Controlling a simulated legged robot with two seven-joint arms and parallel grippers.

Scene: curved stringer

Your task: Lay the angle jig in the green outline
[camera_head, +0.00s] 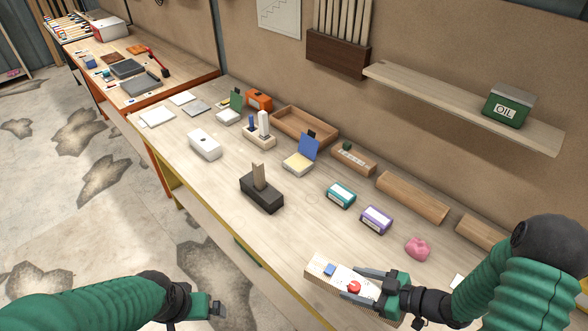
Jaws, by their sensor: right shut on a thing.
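My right gripper (352,284) is low over the near right part of the bench, with its fingers on either side of a small red piece (354,287). It is shut on this piece, which is partly hidden by the fingers. Under and around it is a pale wooden board (318,277) with a white face and a blue block (330,269). I cannot tell whether the red piece is part of the angle jig. No green outline can be made out on the bench. My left gripper (217,309) is off the bench's front edge, at the bottom; its fingers are too small to read.
On the bench stand a black block with a wooden peg (262,198), a teal box (341,194), a purple box (376,219), a pink lump (418,249) and a white box (204,145). A shelf (464,104) hangs above.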

